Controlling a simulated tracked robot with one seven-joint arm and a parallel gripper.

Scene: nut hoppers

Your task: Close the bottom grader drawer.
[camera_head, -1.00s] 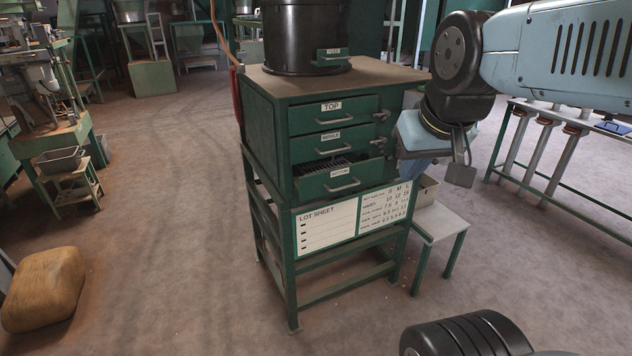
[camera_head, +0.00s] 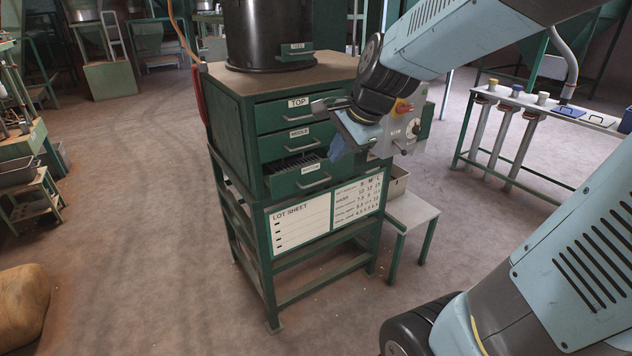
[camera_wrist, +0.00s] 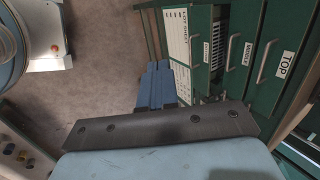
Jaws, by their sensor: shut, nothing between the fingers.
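The bottom grader drawer (camera_head: 283,187) is green, labelled BOTTOM, and sticks out of the cabinet, with its slatted inside showing behind the front. The middle drawer (camera_head: 285,143) and top drawer (camera_head: 277,113) above it look shut. In the wrist view the bottom drawer (camera_wrist: 202,78) stands out beyond the middle one (camera_wrist: 238,60). My gripper (camera_head: 340,150) is just right of the drawer fronts in the head view. Its blue fingers (camera_wrist: 155,82) are together and empty in the wrist view, in front of the bottom drawer's face. I cannot tell any contact.
A lot sheet board (camera_head: 300,225) hangs below the drawers. A grey control box (camera_head: 405,135) with a red knob is at the cabinet's right side, above a small bench (camera_head: 412,210). A black drum (camera_head: 265,35) stands on top. Floor in front is clear.

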